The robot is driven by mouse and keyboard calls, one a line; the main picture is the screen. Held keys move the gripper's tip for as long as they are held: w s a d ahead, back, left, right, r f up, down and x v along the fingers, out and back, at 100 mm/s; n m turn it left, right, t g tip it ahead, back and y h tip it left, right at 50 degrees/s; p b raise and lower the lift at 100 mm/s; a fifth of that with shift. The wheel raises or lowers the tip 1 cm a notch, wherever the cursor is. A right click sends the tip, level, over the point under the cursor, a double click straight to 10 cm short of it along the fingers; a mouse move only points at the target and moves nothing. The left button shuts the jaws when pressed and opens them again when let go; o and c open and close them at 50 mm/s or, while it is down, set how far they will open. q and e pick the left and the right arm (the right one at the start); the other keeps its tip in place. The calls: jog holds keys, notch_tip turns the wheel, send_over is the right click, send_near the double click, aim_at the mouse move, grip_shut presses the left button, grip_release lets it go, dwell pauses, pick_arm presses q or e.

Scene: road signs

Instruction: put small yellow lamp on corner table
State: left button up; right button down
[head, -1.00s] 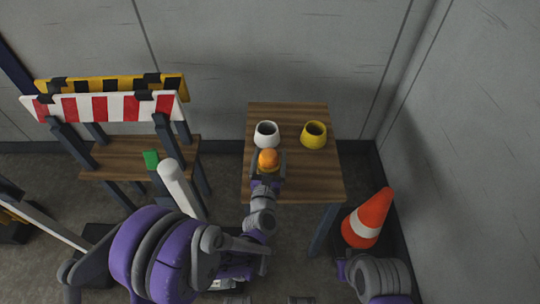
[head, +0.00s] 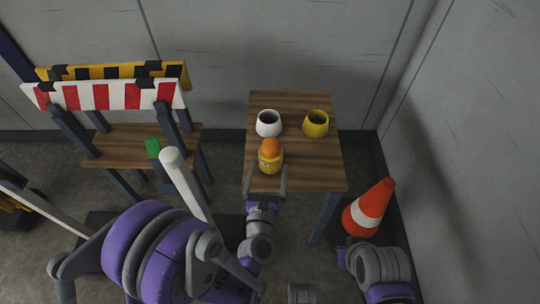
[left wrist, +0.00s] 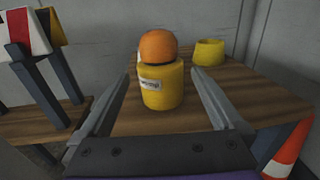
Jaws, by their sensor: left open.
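The small yellow lamp (head: 270,158), a yellow body with an orange dome, stands upright on the wooden corner table (head: 318,176) near its front edge. It also shows in the left wrist view (left wrist: 162,88). My left gripper (head: 266,172) is open, its fingers pointing at the lamp from the front side. In the left wrist view the fingers (left wrist: 158,85) are spread to either side, apart from the lamp, and the gripper is empty. My right gripper is not clearly in view; only part of my right arm shows at the bottom right.
A white pot (head: 269,124) and a yellow pot (head: 316,124) stand behind the lamp on the table.

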pick_arm(q)
jog(key=shift+s+a, duration=0.15)
jog(key=shift+s, duration=1)
jog(key=s+a+f+m+g+y, duration=0.1)
jog(key=s+a+m+g, duration=0.5)
jog(key=m, duration=1.1)
jog(key=s+a+f+m+g+y, duration=0.1)
jog(key=s+a+m+g, duration=0.6)
jog(key=m, duration=1)
jog(key=s+a, duration=0.3)
jog(key=s, duration=0.3)
jog(key=shift+a+f+m, duration=0.15)
jog(key=shift+a+m, duration=0.05)
jog(key=shift+m, duration=0.1)
